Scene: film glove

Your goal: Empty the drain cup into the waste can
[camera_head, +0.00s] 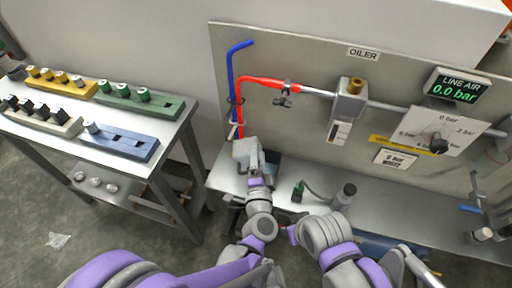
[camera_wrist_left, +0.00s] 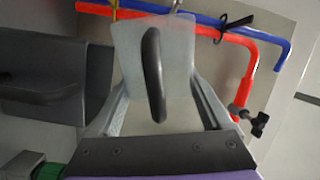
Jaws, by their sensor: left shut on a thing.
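A pale grey cup (camera_head: 243,150) is between the fingers of my left gripper (camera_head: 253,165), above the left end of the steel bench. In the left wrist view the pale, see-through-looking cup (camera_wrist_left: 178,38) has a dark curved handle (camera_wrist_left: 153,75), with the gripper fingers (camera_wrist_left: 157,105) either side. The gripper is shut on it. Its contents are not visible. A dark grey container-like body with a handle (camera_wrist_left: 45,92) stands at the left of the wrist view; I cannot tell whether it is the waste can. My right arm folds in low at the right; its fingers cannot be made out.
Red (camera_head: 262,81) and blue (camera_head: 231,62) pipes run close behind the cup on the oiler panel (camera_head: 400,75). A green-topped bottle (camera_head: 298,191) and a grey canister (camera_head: 344,195) stand right of the gripper. A side table (camera_head: 60,150) with coloured racks is at left.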

